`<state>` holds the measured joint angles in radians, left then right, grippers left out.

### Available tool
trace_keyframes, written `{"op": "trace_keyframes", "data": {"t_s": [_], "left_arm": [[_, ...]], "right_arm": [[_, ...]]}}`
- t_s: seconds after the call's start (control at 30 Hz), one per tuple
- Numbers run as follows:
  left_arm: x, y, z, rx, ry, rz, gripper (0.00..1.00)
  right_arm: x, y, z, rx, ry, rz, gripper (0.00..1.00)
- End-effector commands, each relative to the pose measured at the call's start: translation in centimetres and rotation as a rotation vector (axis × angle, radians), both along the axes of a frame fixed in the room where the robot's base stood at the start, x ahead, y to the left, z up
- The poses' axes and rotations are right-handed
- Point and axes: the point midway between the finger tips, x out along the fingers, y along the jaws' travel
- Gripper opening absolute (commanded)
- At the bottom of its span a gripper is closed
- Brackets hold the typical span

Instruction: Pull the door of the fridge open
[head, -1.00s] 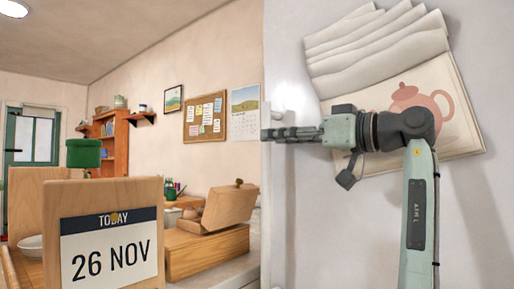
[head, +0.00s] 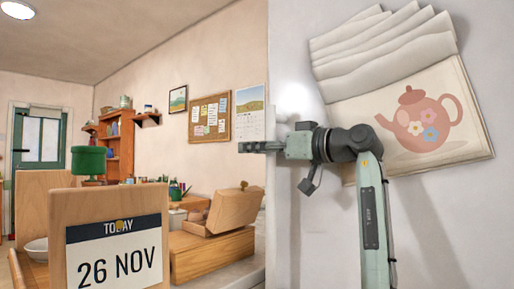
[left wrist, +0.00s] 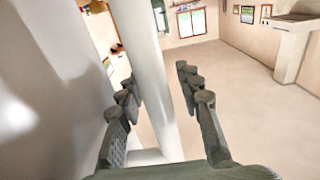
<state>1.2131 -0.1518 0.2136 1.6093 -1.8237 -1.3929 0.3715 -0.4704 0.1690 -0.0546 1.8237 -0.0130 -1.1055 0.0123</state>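The fridge (head: 435,235) is the pale, glossy surface filling the right of the head view; it also shows at the left of the left wrist view (left wrist: 45,75). My left gripper (head: 250,147) is at the fridge's left edge in the head view, with its fingers pointing left. In the left wrist view my left gripper (left wrist: 162,98) is open. A white upright bar, apparently the fridge handle (left wrist: 148,70), runs between its fingers. There is a visible gap between the bar and the right finger; contact on the left is unclear. My right gripper is not in view.
Paper sheets with a teapot picture (head: 415,120) hang on the fridge behind my left arm. A wooden calendar block (head: 117,240) and a wooden box (head: 212,243) stand on the counter at left. Open floor (left wrist: 225,95) shows beyond the gripper in the left wrist view.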

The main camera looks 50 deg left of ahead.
Motion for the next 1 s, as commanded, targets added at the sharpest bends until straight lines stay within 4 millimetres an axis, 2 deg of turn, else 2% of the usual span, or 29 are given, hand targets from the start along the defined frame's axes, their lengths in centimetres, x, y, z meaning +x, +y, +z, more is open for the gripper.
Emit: {"op": "trace_keyframes", "data": {"t_s": [0.17, 0.43, 1.0], "left_arm": [[0.00, -0.02, -0.02, 0.000, 0.000, 0.000, 0.33], [0.01, -0.05, -0.01, 0.000, 0.000, -0.001, 0.00], [-0.22, -0.01, -0.02, 0.000, -0.001, 0.004, 0.00]], "right_arm": [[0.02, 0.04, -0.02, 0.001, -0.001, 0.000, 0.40], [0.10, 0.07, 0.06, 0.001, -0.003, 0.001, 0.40], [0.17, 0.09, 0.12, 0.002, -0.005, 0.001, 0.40]]}}
